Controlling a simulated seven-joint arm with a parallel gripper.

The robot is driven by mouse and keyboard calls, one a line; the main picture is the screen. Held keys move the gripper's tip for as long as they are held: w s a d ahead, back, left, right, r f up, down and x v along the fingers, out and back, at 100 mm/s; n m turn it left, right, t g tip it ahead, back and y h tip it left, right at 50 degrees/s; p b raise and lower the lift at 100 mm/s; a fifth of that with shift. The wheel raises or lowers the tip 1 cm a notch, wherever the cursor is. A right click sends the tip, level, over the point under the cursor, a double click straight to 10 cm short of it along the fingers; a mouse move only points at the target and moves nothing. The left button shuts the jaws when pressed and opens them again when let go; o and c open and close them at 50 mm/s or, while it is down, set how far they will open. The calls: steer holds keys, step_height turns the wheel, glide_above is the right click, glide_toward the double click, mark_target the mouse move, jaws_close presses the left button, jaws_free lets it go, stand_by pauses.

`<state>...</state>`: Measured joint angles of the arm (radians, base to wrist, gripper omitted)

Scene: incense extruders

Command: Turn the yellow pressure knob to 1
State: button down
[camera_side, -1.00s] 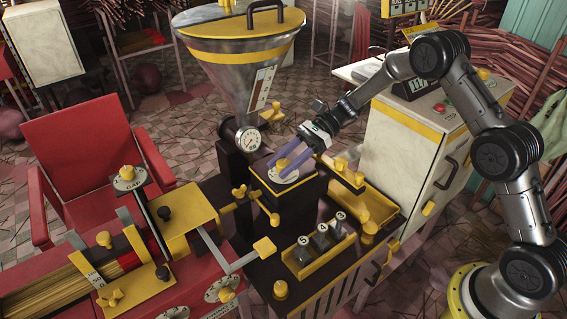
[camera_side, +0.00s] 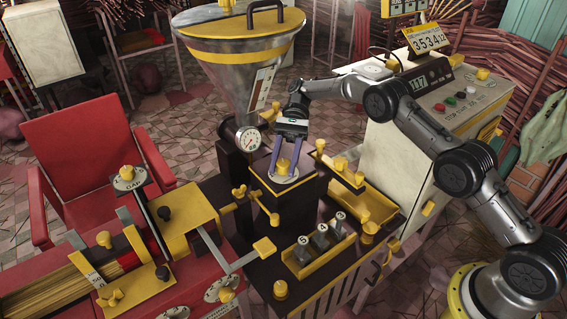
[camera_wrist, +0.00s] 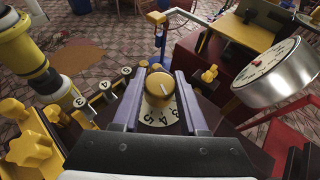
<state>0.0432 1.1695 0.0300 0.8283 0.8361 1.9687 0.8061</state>
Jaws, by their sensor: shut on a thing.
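The yellow pressure knob (camera_side: 284,167) stands on a pale round dial on top of the dark press block. In the wrist view the knob (camera_wrist: 160,86) sits between my two purple fingers, with a short pale line on its top. The dial (camera_wrist: 159,117) shows the digits 3, 4 and 5 on its near side; the 1 cannot be made out, and the fingers hide part of the dial. My gripper (camera_side: 284,174) reaches down from above and is shut on the knob; its fingers (camera_wrist: 165,82) lie along both sides.
A pressure gauge (camera_side: 249,140) is close left of my gripper, below the hopper (camera_side: 237,65). A yellow tray of numbered pieces (camera_side: 322,249) lies in front. A yellow-handled bar (camera_side: 340,170) is close on the right. The control cabinet (camera_side: 401,165) stands beyond it.

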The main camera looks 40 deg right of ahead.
steer(key=shift+r+g, duration=0.1)
steer(key=shift+g, duration=0.2)
steer(key=shift+c, duration=2.2)
jaws_free()
